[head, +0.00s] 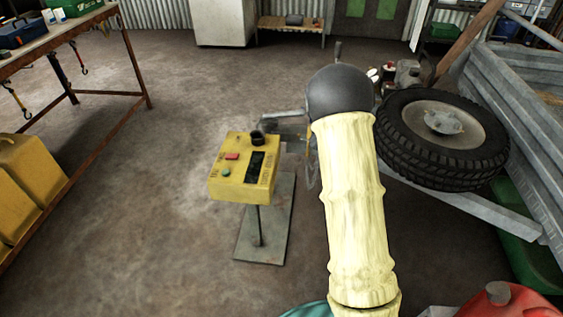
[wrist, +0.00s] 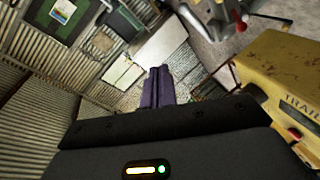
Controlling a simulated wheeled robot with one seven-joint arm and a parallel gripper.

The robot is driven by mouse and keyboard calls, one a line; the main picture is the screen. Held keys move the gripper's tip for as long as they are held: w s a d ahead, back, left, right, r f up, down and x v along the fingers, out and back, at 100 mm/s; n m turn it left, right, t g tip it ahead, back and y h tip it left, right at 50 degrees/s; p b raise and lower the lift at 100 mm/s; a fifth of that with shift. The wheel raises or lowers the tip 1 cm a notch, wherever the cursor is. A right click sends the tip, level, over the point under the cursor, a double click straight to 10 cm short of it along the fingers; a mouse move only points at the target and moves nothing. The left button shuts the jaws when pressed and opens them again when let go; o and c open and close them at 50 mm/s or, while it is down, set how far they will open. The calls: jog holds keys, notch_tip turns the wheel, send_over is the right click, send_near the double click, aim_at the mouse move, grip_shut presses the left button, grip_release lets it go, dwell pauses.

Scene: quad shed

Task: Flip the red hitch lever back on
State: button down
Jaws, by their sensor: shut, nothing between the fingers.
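In the wrist view a small red knob (wrist: 241,26), which looks like the end of the red hitch lever, shows at the top right beside a grey metal part (wrist: 216,14). Which way the lever is set I cannot tell. My gripper (wrist: 158,72) is shut and empty, its dark purple fingers together. The knob is above and to the right of the fingertips in that view, clear of them. In the head view my arm's pale sleeve and dark round joint hide the gripper and much of the hitch area.
A yellow control box (head: 240,168) with buttons stands on a metal post left of my arm; it is close on the right in the wrist view (wrist: 285,85). A trailer wheel (head: 441,128) and metal rails are on the right. A workbench (head: 100,92) is left. Open floor lies between.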

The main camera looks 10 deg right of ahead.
jog(key=w+a+f+n+t+y+b, duration=0.1)
jog(key=f+n+y+b, duration=0.4)
jog(key=f+b, duration=0.5)
jog(key=w+a+f+n+t+y+b, duration=0.2)
jog(key=f+n+y+b, duration=0.4)
jog(key=f, duration=1.1)
jog(key=n+t+b, duration=0.1)
jog(key=n+b, duration=0.3)
jog(key=b, duration=0.1)
jog(key=shift+w+a+f+n+b, duration=0.25)
jog(key=shift+a+f+n+b, duration=0.05)
jog(key=shift+a+f, duration=0.1)
jog(key=shift+r, duration=0.1)
jog(key=b+x, duration=0.8)
jog(key=x, duration=0.6)
jog(key=shift+b, duration=0.35)
jog(key=shift+w+r+p, duration=0.1)
jog(key=shift+r+p, duration=0.05)
jog(key=shift+p, duration=0.15)
